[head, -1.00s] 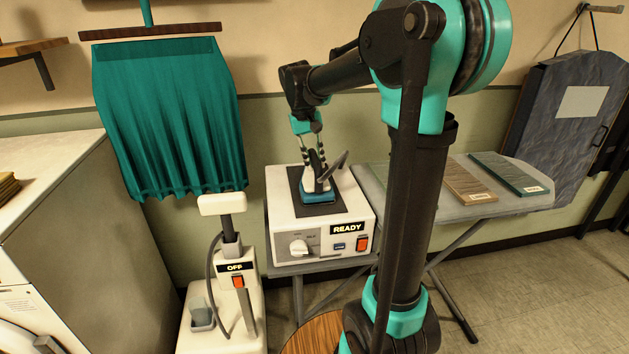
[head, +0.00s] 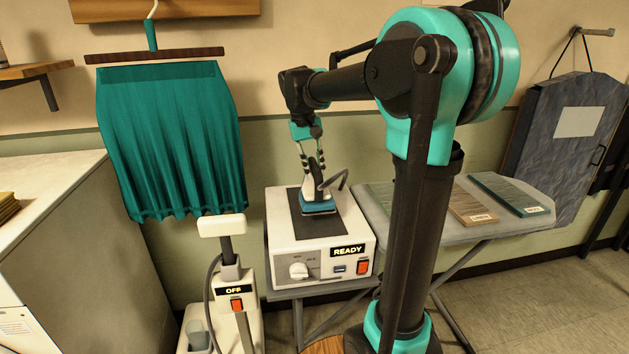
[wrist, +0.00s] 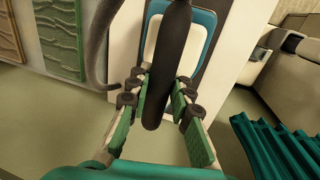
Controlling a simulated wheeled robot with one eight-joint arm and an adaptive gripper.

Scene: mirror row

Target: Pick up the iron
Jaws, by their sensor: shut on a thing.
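The iron (head: 319,207) has a teal base, a white body and a dark handle. It is over the dark pad on top of the white station (head: 362,238) marked READY, and looks slightly raised off it. My gripper (head: 313,172) is shut on the iron's handle from above. In the wrist view, the dark handle (wrist: 168,60) runs between the green-padded fingers of my gripper (wrist: 163,105), with the iron's teal and white body behind it. The gap under the iron is hard to judge.
A steamer base (head: 235,290) marked OFF stands left of the station. A teal cloth (head: 170,140) hangs behind it. A grey board (head: 480,225) with fabric samples lies to the right. A pale cabinet (head: 80,230) stands at the left.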

